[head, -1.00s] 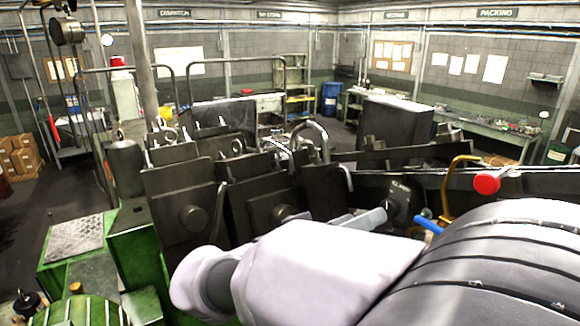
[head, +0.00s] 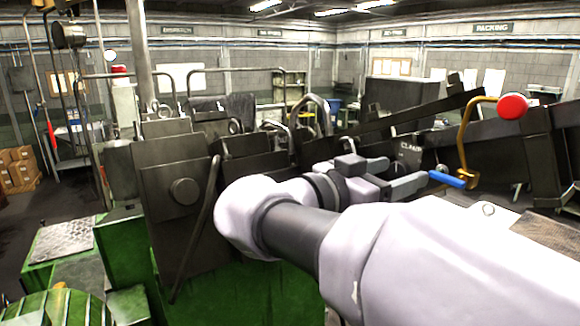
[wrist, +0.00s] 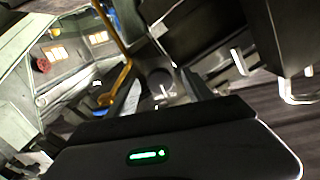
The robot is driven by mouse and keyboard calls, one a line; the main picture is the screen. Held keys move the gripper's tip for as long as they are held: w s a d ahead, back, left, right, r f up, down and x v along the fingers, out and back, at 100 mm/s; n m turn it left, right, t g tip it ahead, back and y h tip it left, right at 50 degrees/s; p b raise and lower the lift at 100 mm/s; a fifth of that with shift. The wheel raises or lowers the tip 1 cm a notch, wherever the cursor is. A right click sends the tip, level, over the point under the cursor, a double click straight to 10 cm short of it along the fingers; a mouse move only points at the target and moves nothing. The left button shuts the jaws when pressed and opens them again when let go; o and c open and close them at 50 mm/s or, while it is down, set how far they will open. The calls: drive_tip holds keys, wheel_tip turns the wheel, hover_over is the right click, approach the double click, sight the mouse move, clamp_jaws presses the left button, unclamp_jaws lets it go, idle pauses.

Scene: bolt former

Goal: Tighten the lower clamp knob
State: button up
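My gripper (head: 405,172) reaches toward the right in the head view. Its two grey fingers are apart, with nothing visible held between them. No other part is clearly that knob in the head view, where the arm and gripper cover some of the machine.
A yellow crank (head: 463,140) with a red ball (head: 512,106) and a blue handle (head: 447,180) stands close to the right of the fingers. Dark machine plates (head: 180,190) rise at left. A sloping dark beam (head: 425,115) crosses behind the gripper.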

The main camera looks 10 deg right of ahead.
clamp_jaws()
drive_tip(key=n+p, duration=0.1)
drive_tip(key=n, duration=0.1)
drive_tip(key=shift+r+n+p, duration=0.15)
drive_tip(key=shift+n+p, duration=0.15)
drive_tip(key=shift+p, duration=0.1)
drive_tip(key=shift+n, duration=0.7)
drive_tip(key=shift+n+p, duration=1.15)
drive_tip(key=shift+n, duration=0.05)
drive_tip(key=shift+f+n, duration=0.25)
drive_tip(key=shift+n, duration=0.35)
drive_tip(key=shift+o, duration=0.9)
unclamp_jaws()
